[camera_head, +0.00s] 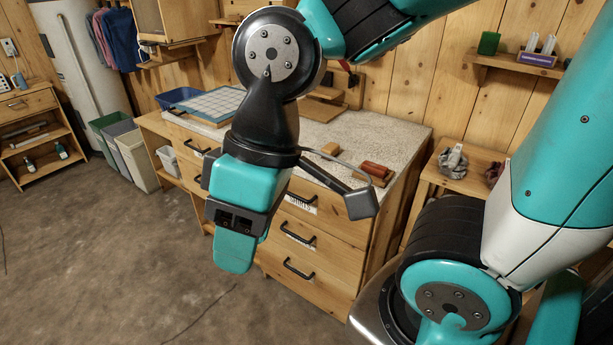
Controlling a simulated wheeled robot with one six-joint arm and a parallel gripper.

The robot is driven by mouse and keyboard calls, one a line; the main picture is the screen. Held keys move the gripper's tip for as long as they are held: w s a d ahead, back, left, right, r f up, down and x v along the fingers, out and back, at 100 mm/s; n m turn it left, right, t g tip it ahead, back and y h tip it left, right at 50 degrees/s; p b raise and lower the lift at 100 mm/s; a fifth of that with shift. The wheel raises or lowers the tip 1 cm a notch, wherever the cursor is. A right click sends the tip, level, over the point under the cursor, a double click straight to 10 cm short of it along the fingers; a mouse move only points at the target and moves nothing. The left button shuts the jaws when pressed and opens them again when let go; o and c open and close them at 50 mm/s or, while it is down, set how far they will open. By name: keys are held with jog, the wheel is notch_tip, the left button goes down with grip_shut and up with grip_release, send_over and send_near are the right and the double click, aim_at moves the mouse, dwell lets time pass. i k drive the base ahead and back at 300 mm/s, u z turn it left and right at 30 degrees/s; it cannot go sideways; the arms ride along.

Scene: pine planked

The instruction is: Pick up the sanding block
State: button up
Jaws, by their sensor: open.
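My gripper (234,258) hangs in front of the drawer unit, pointing down over the floor; its fingers overlap in this view, it is open, and I see nothing held. Behind it is the pale-topped workbench (405,132). A small tan block (331,148) lies on the bench top, just behind the camera arm at my wrist. A reddish-brown piece (376,168) lies near the right front edge on a light wooden base. I cannot tell for sure which of these is the sanding block. Both are apart from my gripper, farther back and to the right.
A blue-gridded board (214,104) and a blue tray (178,97) lie on the bench's left part. Wooden pieces (322,108) lie at the back. A side table (462,178) stands right. Bins (137,160) stand left. The floor at the left front is clear.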

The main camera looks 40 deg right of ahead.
aim_at(332, 148)
jog(key=z, duration=0.5)
jog(key=i, duration=1.05)
jog(key=u, duration=0.1)
